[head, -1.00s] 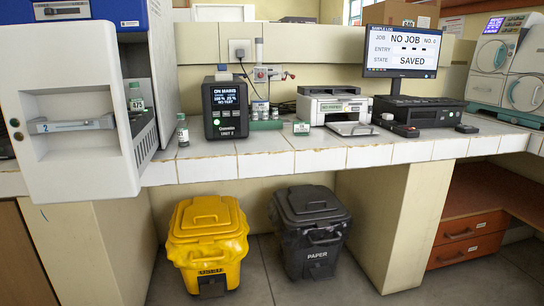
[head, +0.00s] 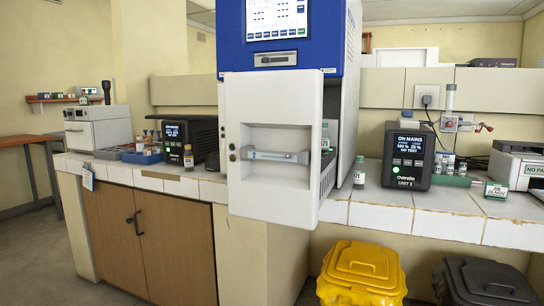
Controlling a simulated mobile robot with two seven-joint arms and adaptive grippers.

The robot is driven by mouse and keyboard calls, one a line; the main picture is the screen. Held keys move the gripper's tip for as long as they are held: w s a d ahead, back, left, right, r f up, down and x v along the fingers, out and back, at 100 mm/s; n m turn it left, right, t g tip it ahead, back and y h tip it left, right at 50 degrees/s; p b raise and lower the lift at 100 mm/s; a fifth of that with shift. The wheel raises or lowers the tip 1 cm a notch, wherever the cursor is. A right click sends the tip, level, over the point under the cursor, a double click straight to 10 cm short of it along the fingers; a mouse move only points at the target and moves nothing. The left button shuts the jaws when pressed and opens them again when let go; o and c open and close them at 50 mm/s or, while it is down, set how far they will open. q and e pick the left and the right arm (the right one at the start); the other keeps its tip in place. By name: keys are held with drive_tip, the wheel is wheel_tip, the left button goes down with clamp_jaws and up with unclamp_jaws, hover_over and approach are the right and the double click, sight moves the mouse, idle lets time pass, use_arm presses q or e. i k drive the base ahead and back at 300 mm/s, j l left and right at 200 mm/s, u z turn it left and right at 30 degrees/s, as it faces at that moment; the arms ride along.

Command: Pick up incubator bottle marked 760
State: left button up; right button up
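One bottle (head: 325,138) with a pale cap shows behind the door edge, in the open compartment. Another bottle (head: 359,173) stands upright on the tiles just right of the incubator. A bottle with an amber lower part (head: 188,158) stands on the bench to the left. The labels are too small to read, so I cannot tell which bottle is marked 760. Neither of my grippers is in view.
Dark display units stand left (head: 190,137) and right (head: 408,155) of the incubator. Small bottles (head: 447,163) stand in a green rack at right. A yellow bin (head: 362,275) and a dark bin (head: 485,283) sit below. Open floor (head: 30,250) lies at left.

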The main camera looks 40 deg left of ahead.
sight(139, 144)
drive_tip(key=i+j, duration=0.1)
drive_tip(key=j, duration=0.3)
drive_tip(key=j+u, duration=0.1)
drive_tip(key=j, duration=0.3)
drive_tip(key=i+j, duration=0.15)
drive_tip(key=j, duration=0.25)
drive_tip(key=i+j, duration=0.1)
drive_tip(key=j, duration=0.35)
drive_tip(key=j+u, duration=0.1)
drive_tip(key=j, duration=0.3)
drive_tip(key=i+j, duration=0.2)
drive_tip(key=j, duration=0.15)
drive_tip(key=i+j, duration=0.1)
drive_tip(key=j, duration=0.3)
drive_tip(key=i+j+u, duration=0.1)
drive_tip(key=j, duration=0.9)
drive_tip(key=i+j+u, duration=0.1)
drive_tip(key=j, duration=1.3)
drive_tip(key=k+u, duration=0.05)
